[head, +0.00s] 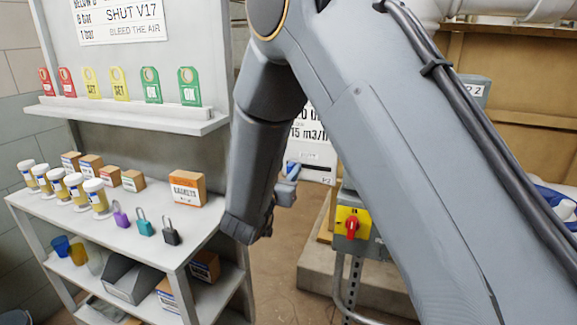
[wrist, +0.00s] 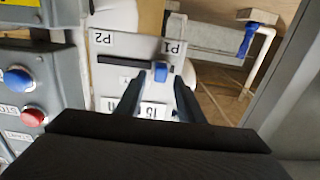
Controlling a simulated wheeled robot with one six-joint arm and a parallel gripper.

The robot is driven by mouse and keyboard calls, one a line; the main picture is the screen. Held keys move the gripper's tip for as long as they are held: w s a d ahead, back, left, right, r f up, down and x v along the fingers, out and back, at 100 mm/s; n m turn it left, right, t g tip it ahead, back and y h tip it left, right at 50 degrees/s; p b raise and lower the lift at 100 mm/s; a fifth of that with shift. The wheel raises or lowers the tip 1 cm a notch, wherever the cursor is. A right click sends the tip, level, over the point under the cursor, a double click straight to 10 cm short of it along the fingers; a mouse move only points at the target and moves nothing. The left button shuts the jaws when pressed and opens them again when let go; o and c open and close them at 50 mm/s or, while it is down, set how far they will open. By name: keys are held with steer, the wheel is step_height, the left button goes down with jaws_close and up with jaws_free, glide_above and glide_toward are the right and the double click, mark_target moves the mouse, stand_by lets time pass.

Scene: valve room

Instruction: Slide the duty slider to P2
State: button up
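The duty slider's blue knob (wrist: 160,72) sits by the P1 label (wrist: 171,48) in the wrist view, at the right end of a dark slot (wrist: 122,62). The slot runs left below the P2 label (wrist: 103,40); labels look upside down. My gripper (wrist: 159,84) is open, with one finger on each side of the knob and a gap showing at both sides. In the head view my gripper (head: 287,188) is at the panel's left side, partly hidden by my arm. The panel's P2 corner (head: 327,181) shows to its right.
A grey box with a blue button (wrist: 17,78) and red button (wrist: 32,116) stands left in the wrist view; a blue-handled pipe (wrist: 248,40) is at right. In the head view, a red rotary switch (head: 351,228) sits below the panel, and a stocked shelf (head: 190,233) stands left.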

steer(key=shift+x, duration=0.85)
jaws_close()
